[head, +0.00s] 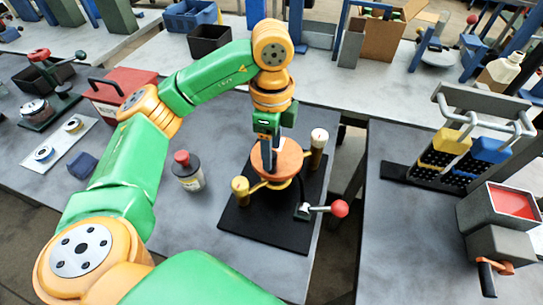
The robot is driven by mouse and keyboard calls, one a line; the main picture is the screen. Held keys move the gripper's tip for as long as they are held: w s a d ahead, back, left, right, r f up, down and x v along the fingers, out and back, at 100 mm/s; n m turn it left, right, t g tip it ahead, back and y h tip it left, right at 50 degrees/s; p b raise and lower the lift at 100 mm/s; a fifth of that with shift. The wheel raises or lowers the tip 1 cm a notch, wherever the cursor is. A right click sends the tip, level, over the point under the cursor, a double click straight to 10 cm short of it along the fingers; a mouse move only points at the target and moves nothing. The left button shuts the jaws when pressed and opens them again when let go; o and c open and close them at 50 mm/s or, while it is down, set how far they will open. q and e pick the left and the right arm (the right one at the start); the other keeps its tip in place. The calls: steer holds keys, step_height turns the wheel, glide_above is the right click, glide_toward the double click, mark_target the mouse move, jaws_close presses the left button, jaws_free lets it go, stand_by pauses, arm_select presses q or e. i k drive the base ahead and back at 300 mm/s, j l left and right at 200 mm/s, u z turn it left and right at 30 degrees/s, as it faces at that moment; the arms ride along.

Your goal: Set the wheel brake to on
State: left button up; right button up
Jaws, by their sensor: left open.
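An orange-brown wheel (292,160) sits on a yellow mount above a black base plate (262,230) on the middle table. Two yellow posts stand beside it: a yellow-topped post (240,190) at the left and a pale-topped post (318,145) at the back right. A short lever with a red ball knob (340,208) points right from the front right of the plate. I cannot tell what brake setting it marks. My left gripper (270,168) points down at the wheel with dark fingers open. Its fingers overlap the wheel in view; contact is unclear. My right gripper is not in view.
A dark bottle with a red cap (188,172) stands left of the plate. A red box (115,95) sits behind my left arm. The right table holds a rack with yellow and blue blocks (490,150) and a grey box with a red top (512,203). A gap separates the tables.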

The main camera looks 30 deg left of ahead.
mark_target(338, 209)
steer(key=k, duration=1.5)
